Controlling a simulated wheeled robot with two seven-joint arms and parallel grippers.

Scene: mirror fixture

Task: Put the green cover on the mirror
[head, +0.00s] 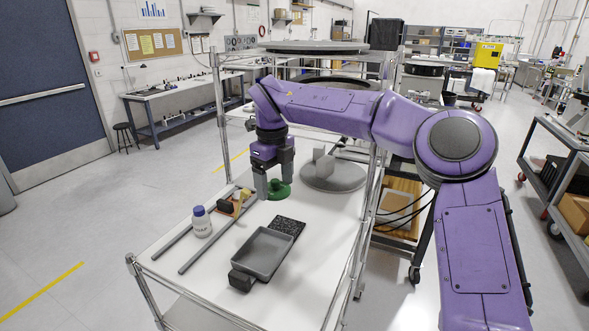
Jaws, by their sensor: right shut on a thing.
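My right gripper (274,186) reaches down over the white cart top, its arm coming in from the right. It is shut on the green cover (280,191), a small round green piece low between the fingertips. The fingers hide part of the cover, and I cannot tell whether it touches the surface. To its right is a round grey disc (345,178) with a small light grey block (323,165) standing on it. This looks like the mirror fixture, but no mirror face is clear from here. My left gripper is not in view.
On the cart top (310,222) are a white bottle with a blue cap (201,222), a grey tray (263,254), a dark speckled pad (288,226), long bars (206,242) and a small yellow-orange item (238,203). Metal posts and rails edge the cart.

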